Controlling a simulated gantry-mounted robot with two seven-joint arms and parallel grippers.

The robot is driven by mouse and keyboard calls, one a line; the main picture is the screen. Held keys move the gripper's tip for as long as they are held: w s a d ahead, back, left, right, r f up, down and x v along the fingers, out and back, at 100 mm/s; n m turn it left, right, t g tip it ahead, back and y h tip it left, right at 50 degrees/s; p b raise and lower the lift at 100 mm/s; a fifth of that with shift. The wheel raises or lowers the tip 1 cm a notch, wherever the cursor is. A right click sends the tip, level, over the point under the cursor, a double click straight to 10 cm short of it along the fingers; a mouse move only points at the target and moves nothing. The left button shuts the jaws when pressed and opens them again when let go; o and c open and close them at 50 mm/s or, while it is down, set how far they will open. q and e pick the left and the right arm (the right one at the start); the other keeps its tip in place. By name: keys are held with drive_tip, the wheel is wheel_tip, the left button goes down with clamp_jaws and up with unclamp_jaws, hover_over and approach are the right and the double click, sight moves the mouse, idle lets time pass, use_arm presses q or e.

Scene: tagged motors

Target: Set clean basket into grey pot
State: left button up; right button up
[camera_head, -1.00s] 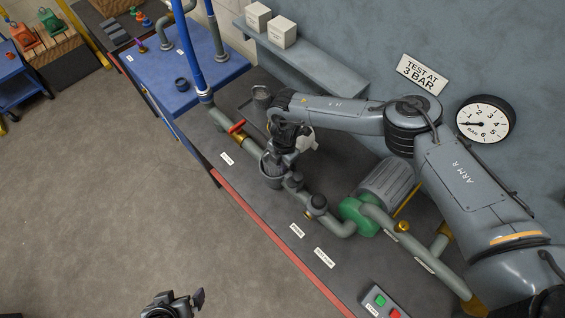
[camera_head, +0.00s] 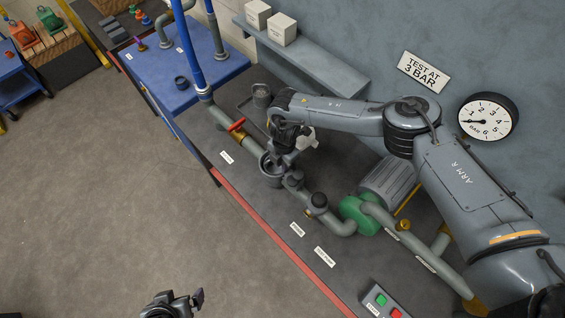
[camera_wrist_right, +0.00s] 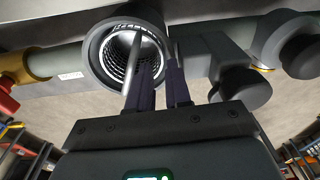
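The grey pot (camera_head: 271,172) stands in the pipe line on the bench, its mouth up. In the right wrist view the pot (camera_wrist_right: 94,55) is seen from above, with a light metal mesh basket (camera_wrist_right: 120,52) inside its round mouth. My right gripper (camera_wrist_right: 160,75) is just over the mouth, its two dark fingers apart with a gap between them. They cover part of the basket, and contact with it cannot be made out. In the head view the right gripper (camera_head: 279,153) is above the pot. My left gripper (camera_head: 185,301) is low at the bottom edge, away from the bench; its fingers are unclear.
A red-handled valve (camera_head: 236,125), a capped pipe stub (camera_head: 317,202) and a green pump (camera_head: 358,214) flank the pot. A control box (camera_head: 381,302) sits at the front.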

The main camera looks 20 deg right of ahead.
wheel_tip(320, 180, up, 13)
drive_tip(key=s+a+f+n+t+y, duration=0.1)
drive_tip(key=s+a+f+y, duration=0.15)
drive_tip(key=a, duration=0.45)
drive_tip(key=s+a+f+n+y, duration=0.1)
drive_tip(key=s+a+f, duration=0.25)
drive_tip(key=a, duration=0.45)
drive_tip(key=s+a+r+m+t+y, duration=0.2)
drive_tip(key=s+a, duration=0.1)
drive_tip(key=a, duration=0.4)
drive_tip(key=s+a+r+m+t+y, duration=0.2)
drive_tip(key=a+y, duration=0.1)
drive_tip(key=a, duration=0.4)
drive_tip(key=s+d+m+t+h, duration=0.3)
drive_tip(key=d+m+h, duration=0.2)
drive_tip(key=d+m, duration=0.85)
drive_tip(key=s+d+f+m+g+h, duration=0.2)
drive_tip(key=s+d, duration=0.4)
drive_tip(key=d, duration=0.3)
drive_tip(key=s+d+f+m+g+h, duration=0.1)
drive_tip(key=s+d+m+h, duration=0.1)
drive_tip(key=s+d, duration=0.4)
drive_tip(key=d+m, duration=0.1)
drive_tip(key=d, duration=0.3)
drive_tip(key=shift+s+f+g+b, duration=0.35)
drive_tip(key=shift+s+g+b, duration=0.05)
